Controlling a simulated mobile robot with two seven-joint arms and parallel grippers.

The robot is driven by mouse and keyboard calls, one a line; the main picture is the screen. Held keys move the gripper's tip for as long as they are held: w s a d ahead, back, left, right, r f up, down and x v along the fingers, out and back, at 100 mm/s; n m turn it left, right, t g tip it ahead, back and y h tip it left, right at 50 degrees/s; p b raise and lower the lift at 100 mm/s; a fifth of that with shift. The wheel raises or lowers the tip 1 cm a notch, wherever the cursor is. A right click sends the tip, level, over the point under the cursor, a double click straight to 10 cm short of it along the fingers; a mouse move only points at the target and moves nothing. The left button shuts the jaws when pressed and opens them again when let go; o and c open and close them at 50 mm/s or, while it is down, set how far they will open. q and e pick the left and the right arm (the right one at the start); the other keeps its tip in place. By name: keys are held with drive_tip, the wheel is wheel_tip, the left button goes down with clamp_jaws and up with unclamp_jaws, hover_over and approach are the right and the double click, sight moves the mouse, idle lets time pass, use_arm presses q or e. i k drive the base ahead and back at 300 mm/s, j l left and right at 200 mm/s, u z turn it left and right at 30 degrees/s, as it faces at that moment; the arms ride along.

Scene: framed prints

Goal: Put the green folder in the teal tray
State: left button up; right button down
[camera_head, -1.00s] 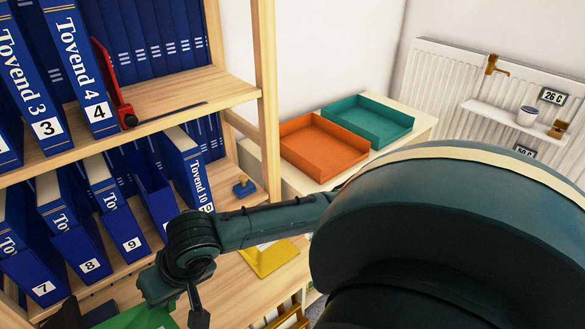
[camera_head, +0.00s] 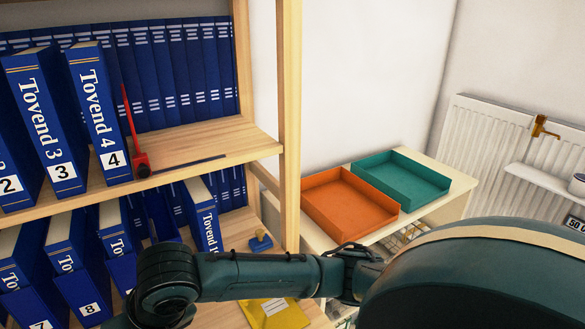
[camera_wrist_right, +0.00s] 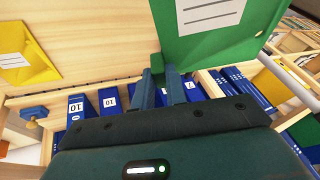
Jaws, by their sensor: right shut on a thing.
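The green folder (camera_wrist_right: 240,42), with a white label, shows at the top of the right wrist view. My right gripper (camera_wrist_right: 166,80) is shut on its edge. The folder is out of the head view, and so is the gripper end of my right arm, which reaches across to the lower left. The teal tray (camera_head: 402,178) is empty and sits on a pale cabinet at the back, far to the right of that arm end. My left gripper is in neither view.
An empty orange tray (camera_head: 350,200) stands directly left of the teal one. Shelves of blue binders (camera_head: 95,110) fill the left, with a wooden post (camera_head: 289,110) between them and the trays. A yellow folder (camera_head: 275,313) and a blue stamp (camera_head: 260,241) lie on the lower shelf.

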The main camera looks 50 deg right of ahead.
sight(397, 183)
drive_tip(key=k+l, duration=0.1)
drive_tip(key=l, duration=1.1)
drive_tip(key=k+l, duration=0.1)
drive_tip(key=l, duration=1.1)
drive_tip(key=l+z, duration=0.1)
drive_tip(key=l, duration=1.1)
drive_tip(key=k, duration=0.05)
